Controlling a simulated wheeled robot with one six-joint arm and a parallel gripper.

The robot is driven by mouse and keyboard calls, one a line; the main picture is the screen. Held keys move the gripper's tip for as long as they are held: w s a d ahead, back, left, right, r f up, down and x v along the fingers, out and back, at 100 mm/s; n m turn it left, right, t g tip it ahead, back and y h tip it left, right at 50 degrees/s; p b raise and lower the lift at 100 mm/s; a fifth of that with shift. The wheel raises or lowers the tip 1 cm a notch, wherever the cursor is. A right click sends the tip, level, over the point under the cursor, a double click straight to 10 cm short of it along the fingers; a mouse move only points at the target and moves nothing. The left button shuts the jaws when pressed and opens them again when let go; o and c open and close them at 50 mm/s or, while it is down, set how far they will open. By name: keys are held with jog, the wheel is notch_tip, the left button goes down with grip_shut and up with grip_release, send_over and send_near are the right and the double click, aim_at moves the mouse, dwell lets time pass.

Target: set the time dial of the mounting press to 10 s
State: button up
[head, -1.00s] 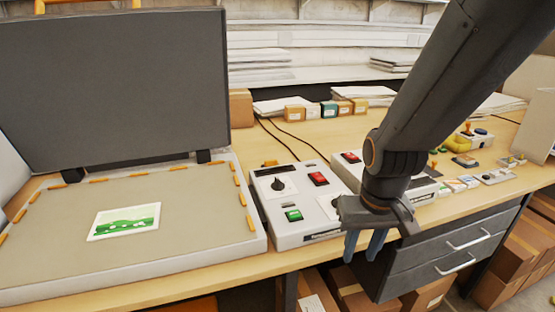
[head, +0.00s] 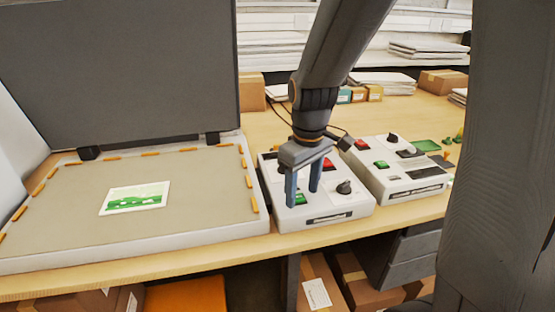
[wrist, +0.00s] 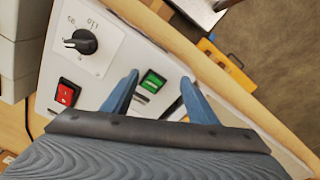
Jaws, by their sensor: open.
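The open mounting press has a white control box (head: 352,210) at its right side. A black dial (head: 344,187) on a white plate sits at the box's front right. It also shows in the wrist view (wrist: 82,41), its pointer toward picture-left, with small upside-down numbers I cannot read surely. A red switch (head: 328,163) and a green switch (head: 300,198) are on the same box. My gripper (head: 303,190) is open and empty, fingers down over the box's left part near the green switch. The box's back-left dial is hidden behind my gripper.
The press bed (head: 225,200) holds a green picture (head: 135,198); its dark lid (head: 120,80) stands raised. A second control box (head: 400,185) with a dial stands to the right. Small cartons stand behind. The bench front edge is close.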

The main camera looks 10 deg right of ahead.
jog(key=w+r+n, duration=0.2)
jog(key=w+n, duration=0.2)
jog(key=w, duration=0.1)
jog(key=w+r+n, duration=0.2)
jog(key=w+n, duration=0.2)
jog(key=w, duration=0.2)
jog(key=w+r+n+g, duration=0.1)
jog(key=w+r+n, duration=0.1)
jog(key=w+n, duration=0.2)
jog(key=shift+w+r, duration=0.2)
jog(key=shift+w, duration=0.45)
jog(key=shift+w+f+n+p, duration=0.1)
jog(key=shift+f+n+p, duration=0.05)
jog(key=shift+n+p, duration=0.15)
notch_tip(320, 180, down, 7)
jog(key=shift+f+p, duration=0.2)
jog(key=shift+p, duration=0.85)
jog(key=shift+c, duration=0.4)
jog(key=c, duration=1)
